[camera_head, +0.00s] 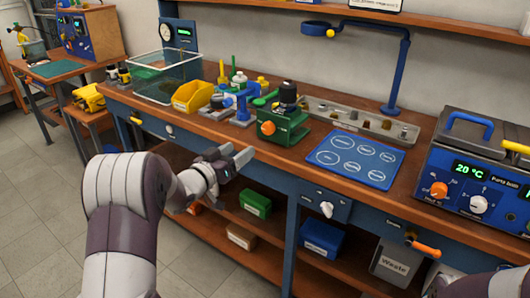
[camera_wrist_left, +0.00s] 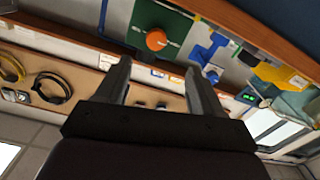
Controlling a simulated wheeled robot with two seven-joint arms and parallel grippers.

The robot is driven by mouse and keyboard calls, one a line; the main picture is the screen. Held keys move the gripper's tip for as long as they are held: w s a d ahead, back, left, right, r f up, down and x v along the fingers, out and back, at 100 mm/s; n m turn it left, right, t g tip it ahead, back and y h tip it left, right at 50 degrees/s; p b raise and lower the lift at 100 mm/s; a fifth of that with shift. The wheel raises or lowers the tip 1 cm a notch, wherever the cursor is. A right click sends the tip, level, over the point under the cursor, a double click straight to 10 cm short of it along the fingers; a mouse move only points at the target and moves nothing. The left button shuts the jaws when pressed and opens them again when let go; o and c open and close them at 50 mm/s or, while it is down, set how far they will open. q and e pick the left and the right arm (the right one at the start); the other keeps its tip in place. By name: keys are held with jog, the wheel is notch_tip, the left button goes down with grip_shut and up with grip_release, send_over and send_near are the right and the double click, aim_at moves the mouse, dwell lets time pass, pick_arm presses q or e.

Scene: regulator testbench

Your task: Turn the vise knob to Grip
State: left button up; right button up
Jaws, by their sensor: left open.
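The green vise (camera_head: 290,133) stands near the front edge of the bench, with a round orange knob (camera_head: 267,127) on its front face and a dark cylindrical part on top. The knob's setting and any lettering are too small to read. My left gripper (camera_head: 243,154) is open and empty in front of the bench edge, left of and below the knob and apart from it. In the left wrist view the orange knob (camera_wrist_left: 156,40) on the green vise lies beyond the two parted fingers (camera_wrist_left: 157,65). My right gripper's fingers are not visible.
A yellow bin (camera_head: 192,97) and a clear tank (camera_head: 166,76) stand left of the vise. A blue mat (camera_head: 354,158) with marked circles lies to its right, before a metal tray (camera_head: 375,125). A white knob (camera_head: 326,209) juts from the bench front.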

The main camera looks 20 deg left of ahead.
aim_at(266, 129)
pick_arm(q)
jog(key=x, duration=0.8)
jog(key=r+x, duration=0.1)
jog(key=x, duration=0.3)
jog(key=shift+d, duration=0.2)
jog(key=shift+s, duration=0.1)
jog(key=c, duration=1.1)
